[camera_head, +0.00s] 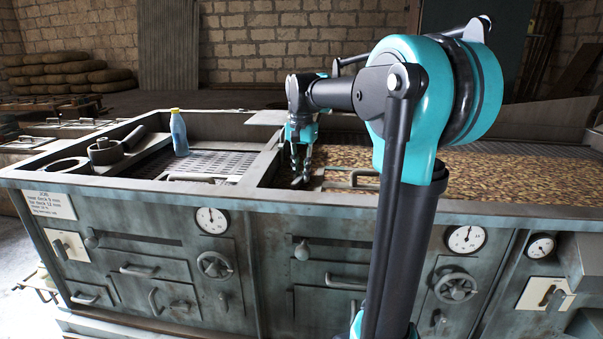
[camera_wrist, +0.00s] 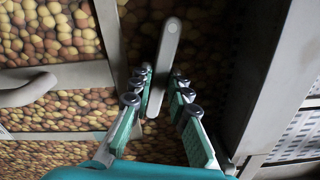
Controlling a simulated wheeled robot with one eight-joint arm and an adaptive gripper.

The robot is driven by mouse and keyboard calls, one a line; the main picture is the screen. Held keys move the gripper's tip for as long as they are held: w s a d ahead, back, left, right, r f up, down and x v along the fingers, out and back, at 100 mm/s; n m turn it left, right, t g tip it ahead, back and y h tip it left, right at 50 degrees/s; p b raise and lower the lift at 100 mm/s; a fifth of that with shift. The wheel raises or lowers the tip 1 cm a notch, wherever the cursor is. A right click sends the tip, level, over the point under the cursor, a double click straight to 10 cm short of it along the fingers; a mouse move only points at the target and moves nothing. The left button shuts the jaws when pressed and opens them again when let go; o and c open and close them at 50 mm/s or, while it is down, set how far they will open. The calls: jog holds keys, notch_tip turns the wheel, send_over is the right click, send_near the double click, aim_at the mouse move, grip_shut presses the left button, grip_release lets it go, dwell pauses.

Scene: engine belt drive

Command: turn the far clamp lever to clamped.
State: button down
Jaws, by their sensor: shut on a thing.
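A flat grey lever (camera_wrist: 167,60) with a rounded end shows in the wrist view, lying between my fingers and running lengthwise. My gripper (camera_wrist: 163,84) is shut on it, with finger pads on both sides; small gaps seem to show, but the contact is hard to see from this angle. In the head view my gripper (camera_head: 301,168) points down at the inner divider between the two deck sections. There the lever is mostly hidden behind the fingers, and I cannot read its clamped mark.
Deck full of round brown pieces (camera_head: 480,170) lies right of my gripper. A perforated deck (camera_head: 205,160) with a blue bottle (camera_head: 179,133) lies left. A bar handle (camera_wrist: 28,90) and a metal divider wall (camera_wrist: 262,70) stand close to my fingers. Gauges and handwheels line the front panel.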

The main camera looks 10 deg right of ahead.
aim_at(302, 176)
jog(key=m, duration=1.1)
jog(key=shift+m, duration=1.8)
jog(key=c, duration=1.4)
grip_release()
jog(key=shift+c, duration=0.2)
notch_tip(302, 176, up, 12)
